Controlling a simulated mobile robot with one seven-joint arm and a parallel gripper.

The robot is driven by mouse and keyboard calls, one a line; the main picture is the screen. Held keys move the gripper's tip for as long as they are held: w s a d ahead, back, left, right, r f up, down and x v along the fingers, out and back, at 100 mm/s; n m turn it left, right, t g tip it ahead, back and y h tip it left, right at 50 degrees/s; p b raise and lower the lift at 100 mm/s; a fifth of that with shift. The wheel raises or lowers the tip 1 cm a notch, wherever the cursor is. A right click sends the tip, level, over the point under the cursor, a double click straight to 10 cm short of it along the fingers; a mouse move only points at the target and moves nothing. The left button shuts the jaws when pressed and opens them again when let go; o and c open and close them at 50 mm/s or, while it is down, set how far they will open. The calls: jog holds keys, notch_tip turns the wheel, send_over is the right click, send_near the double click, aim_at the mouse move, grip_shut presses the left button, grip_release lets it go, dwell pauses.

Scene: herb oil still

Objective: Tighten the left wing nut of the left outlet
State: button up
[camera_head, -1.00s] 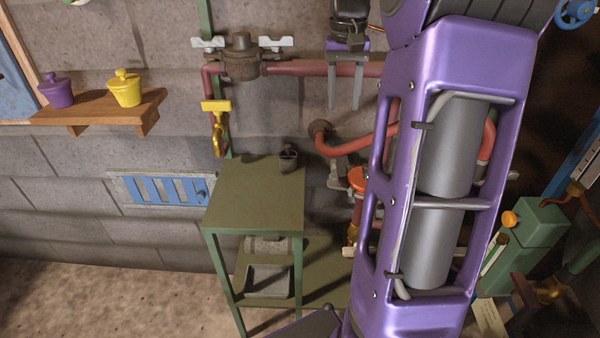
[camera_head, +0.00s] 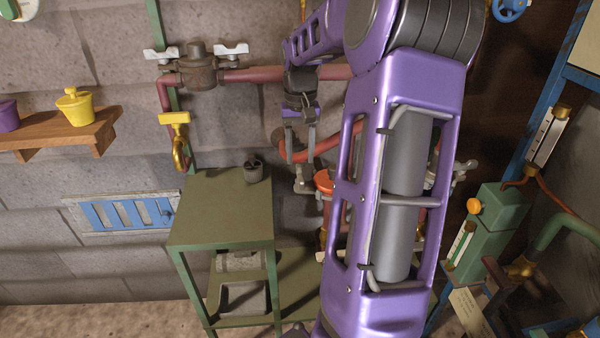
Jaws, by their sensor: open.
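My gripper (camera_head: 301,151) is open, fingers pointing down, in front of the wall. Just below its fingertips is a grey wing nut (camera_head: 303,186), left of an orange-red handle (camera_head: 323,182). I cannot tell whether the fingers touch or straddle it. My arm hides most of this pipework. A second grey wing-shaped part (camera_head: 465,171) shows right of my arm. Higher up, a dark fitting (camera_head: 197,70) on the red pipe has a pale wing nut on its left (camera_head: 158,55) and another on its right (camera_head: 231,50). Which fitting is the left outlet is unclear.
A green metal table (camera_head: 222,205) with a small dark cup (camera_head: 253,171) stands left of my gripper. A brass tap with a yellow handle (camera_head: 174,118) hangs above it. A wooden shelf (camera_head: 60,138) holds pots. Green apparatus (camera_head: 485,225) crowds the right.

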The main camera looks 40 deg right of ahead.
aim_at(300, 172)
jog(key=shift+f+b, duration=0.3)
jog(key=shift+f, duration=2.05)
grip_shut()
